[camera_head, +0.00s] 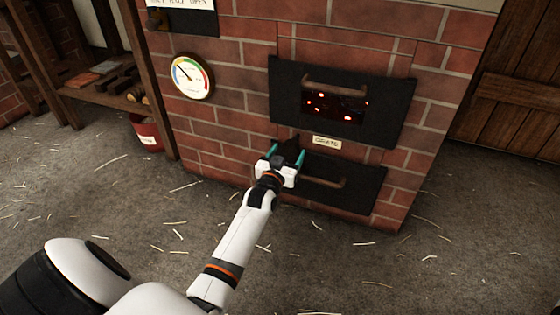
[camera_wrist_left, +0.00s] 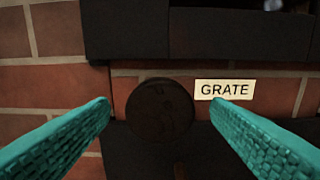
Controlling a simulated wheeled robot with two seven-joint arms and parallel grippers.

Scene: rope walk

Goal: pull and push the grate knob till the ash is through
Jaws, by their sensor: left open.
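The grate knob (camera_wrist_left: 160,109) is a dark round disc on the brick front, just left of the GRATE label (camera_wrist_left: 225,89). In the head view the knob (camera_head: 291,142) is a dark shape by my gripper, partly hidden. My left gripper (camera_head: 286,155) is open, its teal fingers pointing at the brick front. In the left wrist view the fingers stand apart on either side of the knob, with gaps visible. I cannot tell whether the fingertips reach around it. Glowing embers (camera_head: 338,106) show in the upper door's window. My right gripper is not in view.
The upper furnace door (camera_head: 388,112) has a bar handle. A lower dark door (camera_head: 365,190) with a handle (camera_head: 325,182) is close to my gripper. A gauge (camera_head: 192,77) is on the bricks. A shelf (camera_head: 100,85) and red bucket (camera_head: 147,132) stand left. The straw-strewn floor is open.

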